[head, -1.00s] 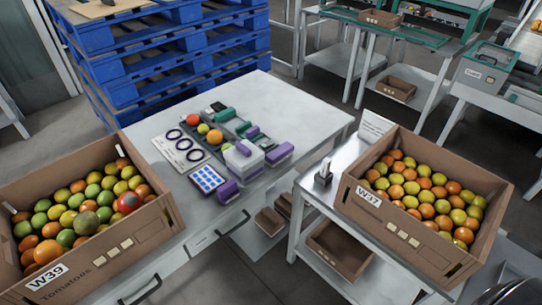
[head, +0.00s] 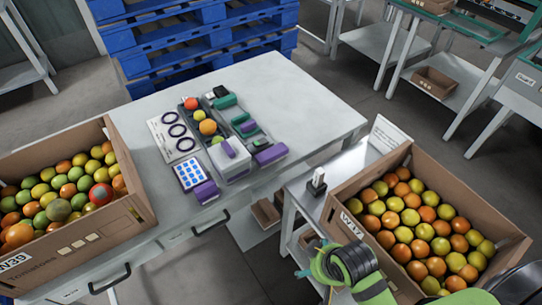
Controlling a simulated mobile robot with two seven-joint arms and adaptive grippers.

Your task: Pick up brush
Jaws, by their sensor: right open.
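I cannot single out the brush for certain. One candidate is a small upright item (head: 317,182) with a dark base and pale top, on the grey side table (head: 300,196) left of crate W37. Other candidates are the purple pieces (head: 269,155) among the tools on the white table. My right arm, green with black bands, comes in at the bottom right. My right gripper (head: 312,272) is open and apart from these items, below the upright item in the picture and partly hidden by its own arm. My left gripper is not in view.
Tomato crates W39 (head: 135,200) and W37 (head: 350,232) stand left and right. A white box (head: 228,165), blue-dotted card (head: 189,174) and ring sheet (head: 163,146) lie on the white table (head: 285,95), whose far right is clear. Blue pallets (head: 190,45) stand behind.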

